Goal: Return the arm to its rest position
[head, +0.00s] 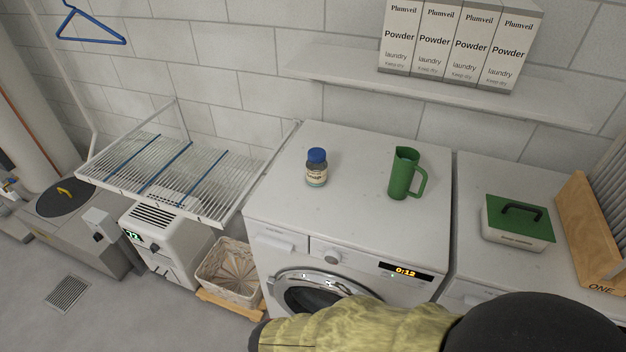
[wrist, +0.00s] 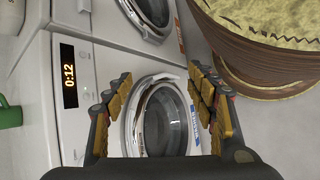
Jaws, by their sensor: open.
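My gripper (wrist: 160,115) is open and empty in the wrist view. Its two padded fingers stand apart, in front of the round door (wrist: 165,125) of a white washing machine. I cannot tell how far it is from the door. In the head view my arm, in a yellow-green cover with dark joints, crosses the bottom right in front of the washing machine (head: 345,235). The gripper's fingers cannot be made out there.
On the washing machine stand a blue-capped jar (head: 316,168) and a green jug (head: 405,174). A green-lidded box (head: 518,222) and a wooden washboard (head: 592,232) are at right. A drying rack (head: 165,170) and a basket (head: 229,272) are left. Grey floor is clear at lower left.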

